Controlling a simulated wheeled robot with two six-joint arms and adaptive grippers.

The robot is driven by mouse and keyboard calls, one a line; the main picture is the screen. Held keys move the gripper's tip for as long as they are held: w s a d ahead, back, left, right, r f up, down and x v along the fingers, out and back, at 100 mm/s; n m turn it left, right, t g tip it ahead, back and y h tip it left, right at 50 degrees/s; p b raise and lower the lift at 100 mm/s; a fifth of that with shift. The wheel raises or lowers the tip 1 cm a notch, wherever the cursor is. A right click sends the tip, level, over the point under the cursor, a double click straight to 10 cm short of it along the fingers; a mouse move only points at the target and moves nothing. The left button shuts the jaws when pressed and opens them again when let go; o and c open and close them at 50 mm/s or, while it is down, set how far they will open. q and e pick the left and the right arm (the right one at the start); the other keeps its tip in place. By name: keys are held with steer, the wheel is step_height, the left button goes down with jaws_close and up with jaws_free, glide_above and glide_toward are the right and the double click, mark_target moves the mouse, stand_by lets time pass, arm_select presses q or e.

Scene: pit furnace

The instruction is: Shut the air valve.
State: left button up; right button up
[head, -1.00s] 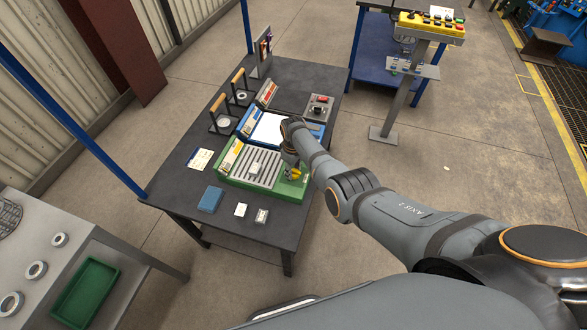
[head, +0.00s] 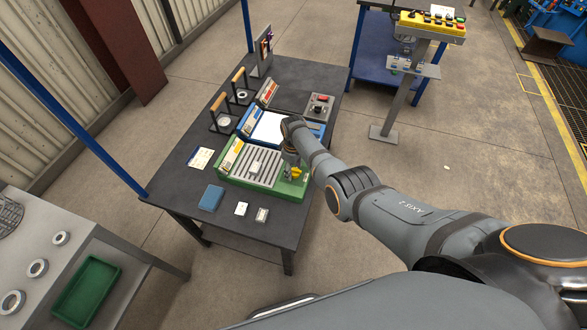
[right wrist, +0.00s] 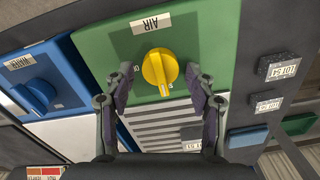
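The air valve is a yellow knob (right wrist: 160,70) on a green panel (right wrist: 95,50) with a plate marked AIR (right wrist: 151,23) beside it. In the right wrist view its raised grip is slightly tilted, and small marks at its sides are partly hidden. In the head view the yellow knob (head: 296,172) shows at the right end of the green unit (head: 233,182). My right gripper (right wrist: 160,82) is open, with one finger on each side of the knob and a visible gap on both sides. My left gripper is not in view.
A blue knob marked WATER (right wrist: 36,95) sits on the neighbouring blue panel. A grey control box (head: 318,107) with a red button stands behind. A blue block (head: 211,198) and small labelled blocks (head: 241,209) lie in front on the dark table (head: 240,227).

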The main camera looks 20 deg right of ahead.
mark_target(293, 169)
step_height(293, 169, up, 12)
stand_by(0.7)
